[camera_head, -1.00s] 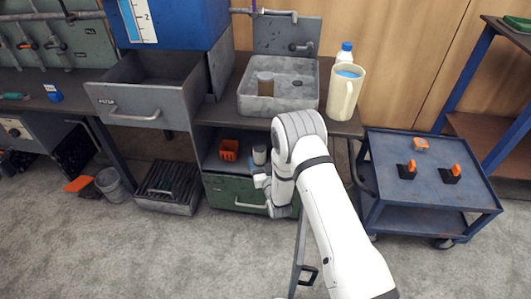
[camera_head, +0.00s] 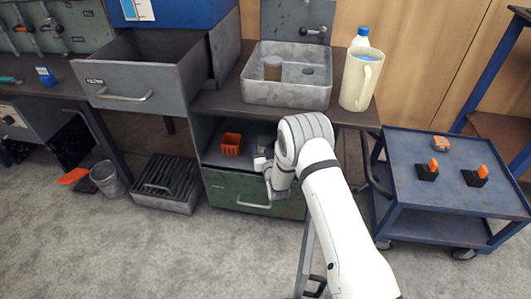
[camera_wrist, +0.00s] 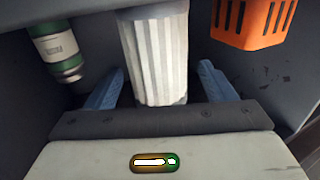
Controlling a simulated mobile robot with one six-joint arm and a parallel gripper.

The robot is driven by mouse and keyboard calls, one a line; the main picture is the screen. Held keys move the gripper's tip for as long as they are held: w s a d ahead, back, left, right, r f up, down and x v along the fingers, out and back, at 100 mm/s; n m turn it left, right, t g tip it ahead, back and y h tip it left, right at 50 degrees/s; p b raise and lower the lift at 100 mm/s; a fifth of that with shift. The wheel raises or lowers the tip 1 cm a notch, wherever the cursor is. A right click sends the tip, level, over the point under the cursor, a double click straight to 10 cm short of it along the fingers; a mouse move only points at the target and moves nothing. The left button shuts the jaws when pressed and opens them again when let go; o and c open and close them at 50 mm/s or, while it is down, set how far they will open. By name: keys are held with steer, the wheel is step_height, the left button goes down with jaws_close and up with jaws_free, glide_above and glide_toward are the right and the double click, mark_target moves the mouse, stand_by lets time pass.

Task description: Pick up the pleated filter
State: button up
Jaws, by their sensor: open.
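The pleated filter (camera_wrist: 158,55) is a white ribbed cylinder standing upright on the grey shelf inside the cabinet, seen in the wrist view. My gripper (camera_wrist: 160,85) is open, with one blue finger on each side of the filter's lower part. I cannot tell whether either finger touches it.
A green-and-white canister (camera_wrist: 58,50) stands left of the filter. An orange slotted basket (camera_wrist: 252,22) stands to the right; it also shows in the head view (camera_head: 231,144). Cabinet walls enclose the space. A green drawer (camera_head: 240,190) lies below, and a blue cart (camera_head: 450,190) stands at right.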

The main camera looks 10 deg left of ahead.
steer(key=shift+w+a, duration=0.15)
steer(key=shift+w, duration=0.35)
steer(key=c, duration=1.1)
